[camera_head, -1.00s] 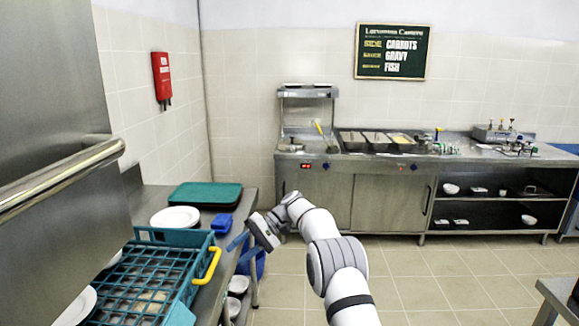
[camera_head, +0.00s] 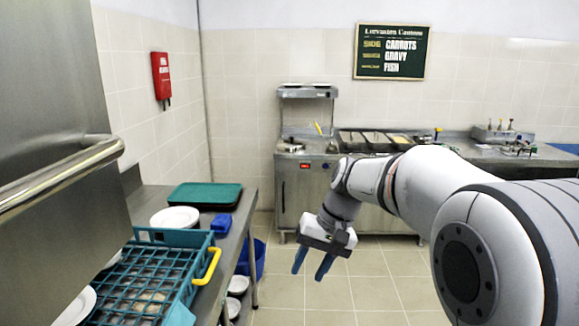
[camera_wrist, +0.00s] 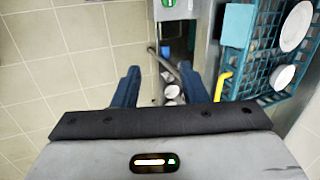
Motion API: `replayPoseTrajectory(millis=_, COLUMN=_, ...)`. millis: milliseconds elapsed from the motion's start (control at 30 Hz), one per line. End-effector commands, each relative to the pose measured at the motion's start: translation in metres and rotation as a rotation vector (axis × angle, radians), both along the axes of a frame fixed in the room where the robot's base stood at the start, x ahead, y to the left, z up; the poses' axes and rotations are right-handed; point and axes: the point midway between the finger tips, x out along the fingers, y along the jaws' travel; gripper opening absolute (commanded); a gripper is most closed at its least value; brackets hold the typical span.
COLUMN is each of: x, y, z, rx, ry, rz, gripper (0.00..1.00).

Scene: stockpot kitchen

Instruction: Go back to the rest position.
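My gripper (camera_head: 312,264) hangs over the open floor in the head view, to the right of the steel side table (camera_head: 240,222). Its two blue fingers point down and stand apart with nothing between them. In the wrist view my gripper (camera_wrist: 170,88) also shows its fingers spread, with the floor and the table's lower shelf far beyond them. No object is held.
A teal dish rack (camera_head: 150,285) with a yellow handle, a plate stack (camera_head: 175,217), a blue block (camera_head: 222,224) and green trays (camera_head: 205,195) are on the side table. A blue bin (camera_head: 252,258) is beneath. A serving counter (camera_head: 300,195) lines the back wall. The tiled floor (camera_head: 375,292) between is clear.

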Motion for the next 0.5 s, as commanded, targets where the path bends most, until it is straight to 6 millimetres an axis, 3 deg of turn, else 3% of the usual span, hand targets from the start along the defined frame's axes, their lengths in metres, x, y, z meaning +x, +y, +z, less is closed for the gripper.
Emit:
replayPoseTrajectory(millis=33, x=-0.017, y=-0.01, z=0.002, rx=-0.03, ry=-0.024, rz=-0.01, gripper=0.39)
replayPoseTrajectory(millis=233, x=-0.076, y=-0.046, z=-0.006, rx=-0.15, ry=-0.111, rz=-0.038, gripper=0.39)
replayPoseTrajectory(millis=500, x=-0.151, y=-0.087, z=-0.03, rx=-0.296, ry=-0.227, rz=-0.055, gripper=0.39)
